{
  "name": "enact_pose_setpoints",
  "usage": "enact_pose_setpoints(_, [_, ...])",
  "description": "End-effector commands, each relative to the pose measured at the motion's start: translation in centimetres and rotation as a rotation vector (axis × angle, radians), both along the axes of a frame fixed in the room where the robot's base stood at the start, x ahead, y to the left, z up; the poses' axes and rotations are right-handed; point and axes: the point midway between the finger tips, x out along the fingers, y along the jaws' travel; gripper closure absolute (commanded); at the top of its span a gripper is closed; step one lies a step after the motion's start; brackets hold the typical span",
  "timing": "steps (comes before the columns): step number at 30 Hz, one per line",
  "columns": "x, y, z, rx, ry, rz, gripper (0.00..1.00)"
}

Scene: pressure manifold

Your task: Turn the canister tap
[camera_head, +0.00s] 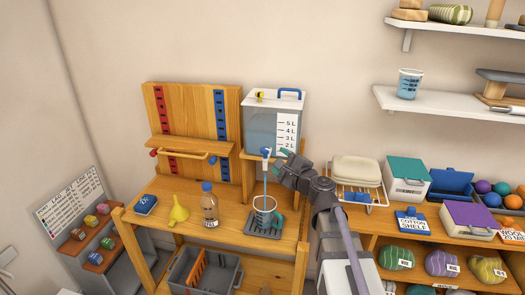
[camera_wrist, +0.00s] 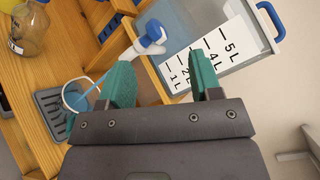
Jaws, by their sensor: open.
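The clear canister (camera_head: 260,128) with a white lid, blue handle and litre scale sits on the raised shelf. Its white tap with a blue knob (camera_head: 266,153) is on the lower front; it also shows in the wrist view (camera_wrist: 152,36). A thin blue stream (camera_head: 265,180) runs from the tap down into a clear cup (camera_head: 264,210) on a grey drip tray (camera_head: 250,226). My gripper (camera_head: 281,154) is just right of the tap. In the wrist view my gripper (camera_wrist: 160,58) is open and empty, its teal fingers apart, with the tap beyond and left of the gap. Contact cannot be told.
A bottle (camera_head: 209,208), a yellow funnel (camera_head: 179,211) and a blue box (camera_head: 146,204) stand on the bench left of the cup. A grey crate (camera_head: 205,270) is below. A wire rack (camera_head: 375,196) and storage boxes are to the right.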

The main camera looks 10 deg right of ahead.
Motion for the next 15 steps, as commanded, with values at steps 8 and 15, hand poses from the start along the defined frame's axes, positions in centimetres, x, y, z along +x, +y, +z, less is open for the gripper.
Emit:
enact_pose_setpoints(8, [0.01,0.0,0.0,0.862,0.355,0.0,0.42])
enact_pose_setpoints(15, [0.28,0.08,0.0,0.959,0.395,0.0,0.42])
